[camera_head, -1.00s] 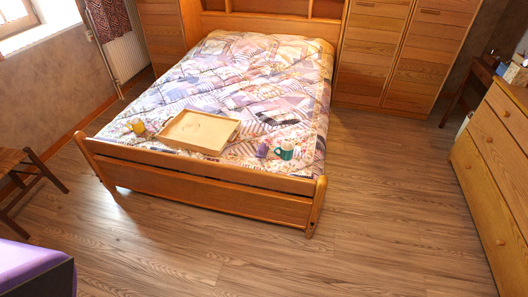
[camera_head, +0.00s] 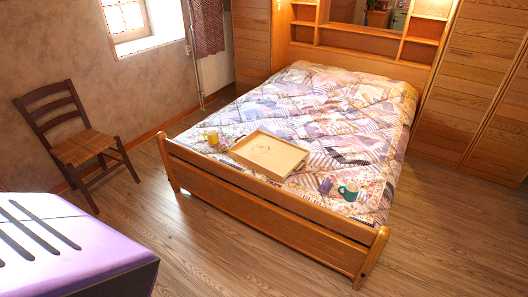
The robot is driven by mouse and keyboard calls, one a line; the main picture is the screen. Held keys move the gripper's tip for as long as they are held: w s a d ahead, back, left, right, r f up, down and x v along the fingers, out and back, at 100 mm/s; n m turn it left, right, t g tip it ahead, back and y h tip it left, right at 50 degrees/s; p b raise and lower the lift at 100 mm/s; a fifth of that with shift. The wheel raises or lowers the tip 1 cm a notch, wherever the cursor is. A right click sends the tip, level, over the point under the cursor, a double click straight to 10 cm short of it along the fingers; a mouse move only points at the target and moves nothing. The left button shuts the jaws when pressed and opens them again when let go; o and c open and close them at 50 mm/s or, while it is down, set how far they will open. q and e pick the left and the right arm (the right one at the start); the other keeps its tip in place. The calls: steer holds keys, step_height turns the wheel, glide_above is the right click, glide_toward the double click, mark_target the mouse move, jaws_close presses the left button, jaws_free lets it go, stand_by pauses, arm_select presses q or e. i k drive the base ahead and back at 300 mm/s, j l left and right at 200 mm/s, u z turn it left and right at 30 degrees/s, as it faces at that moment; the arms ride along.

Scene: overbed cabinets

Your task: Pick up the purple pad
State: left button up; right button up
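A small purple object (camera_head: 325,186) is on the patterned bedspread, close to the left of a green mug (camera_head: 348,191). It is too small to tell whether it is a pad. Neither of my grippers is in view.
The wooden bed's footboard (camera_head: 265,212) stands between me and the bedspread (camera_head: 330,110). A shallow wooden tray (camera_head: 270,154) and a yellow mug (camera_head: 211,138) lie left of the purple object. A chair (camera_head: 80,145) stands left. A large purple surface with dark stripes fills the lower left. Floor is clear around the footboard.

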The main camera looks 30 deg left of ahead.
mark_target(326, 186)
steer(key=i+j, duration=0.2)
steer(key=i, duration=0.5)
steer(key=i+j, duration=0.15)
steer(key=i, duration=0.5)
steer(key=i+j, duration=0.2)
steer(key=i, duration=0.5)
steer(key=u, duration=0.05)
